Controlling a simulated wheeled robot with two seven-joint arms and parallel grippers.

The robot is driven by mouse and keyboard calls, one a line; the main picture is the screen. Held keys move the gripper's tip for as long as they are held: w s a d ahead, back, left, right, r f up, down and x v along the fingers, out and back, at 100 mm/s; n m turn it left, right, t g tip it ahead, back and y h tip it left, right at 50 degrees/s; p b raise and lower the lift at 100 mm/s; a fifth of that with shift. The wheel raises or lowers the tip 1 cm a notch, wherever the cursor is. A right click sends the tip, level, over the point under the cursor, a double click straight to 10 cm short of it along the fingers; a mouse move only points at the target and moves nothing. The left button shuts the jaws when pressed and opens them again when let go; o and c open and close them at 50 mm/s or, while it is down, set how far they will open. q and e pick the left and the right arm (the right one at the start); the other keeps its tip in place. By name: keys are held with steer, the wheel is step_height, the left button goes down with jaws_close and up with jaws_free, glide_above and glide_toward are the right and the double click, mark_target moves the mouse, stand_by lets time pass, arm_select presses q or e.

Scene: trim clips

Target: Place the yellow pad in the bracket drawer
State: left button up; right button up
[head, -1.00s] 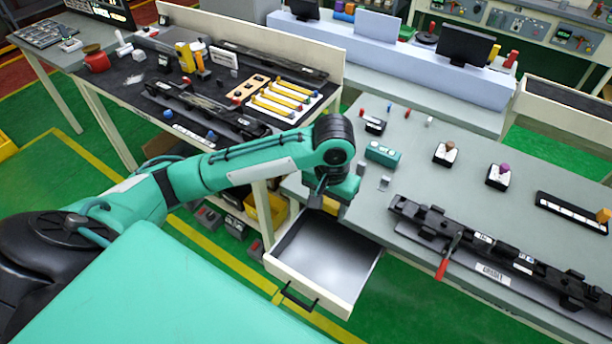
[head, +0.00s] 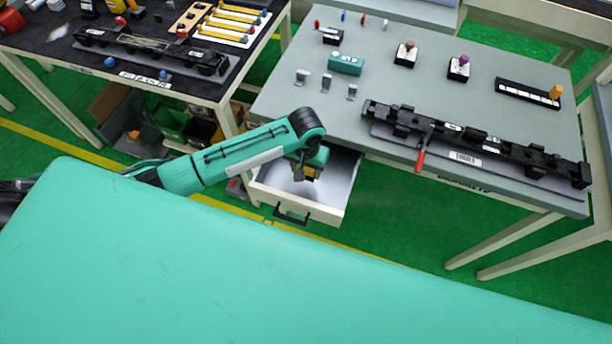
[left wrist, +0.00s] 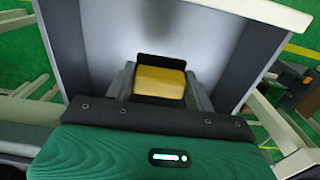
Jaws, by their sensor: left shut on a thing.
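The yellow pad (left wrist: 160,82) is between the fingers of my left gripper (left wrist: 160,88) in the left wrist view. In the head view, the left gripper (head: 308,174) is over the open drawer, pointing down, and a bit of yellow shows at its tip. The bracket drawer (head: 326,215) is pulled out from under the grey table, with a black handle on its front. Its pale inside also shows in the left wrist view (left wrist: 150,30), around the pad, and looks empty. I cannot tell whether the pad touches the drawer floor. My right gripper is not in view.
The grey table (head: 480,70) holds a long black fixture (head: 480,142) with a red-handled tool (head: 421,158), a teal block (head: 345,64) and several small metal brackets (head: 326,82). A black-topped table (head: 60,60) with parts stands at left.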

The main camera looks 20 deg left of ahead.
mark_target(306, 185)
arm_select(q)
steer(key=shift+f, duration=3.15)
steer(key=shift+f, duration=0.2)
steer(key=o, duration=1)
steer(key=shift+r, duration=0.1)
step_height(306, 185, up, 12)
steer(key=shift+r+b, duration=0.15)
steer(key=shift+b, duration=0.3)
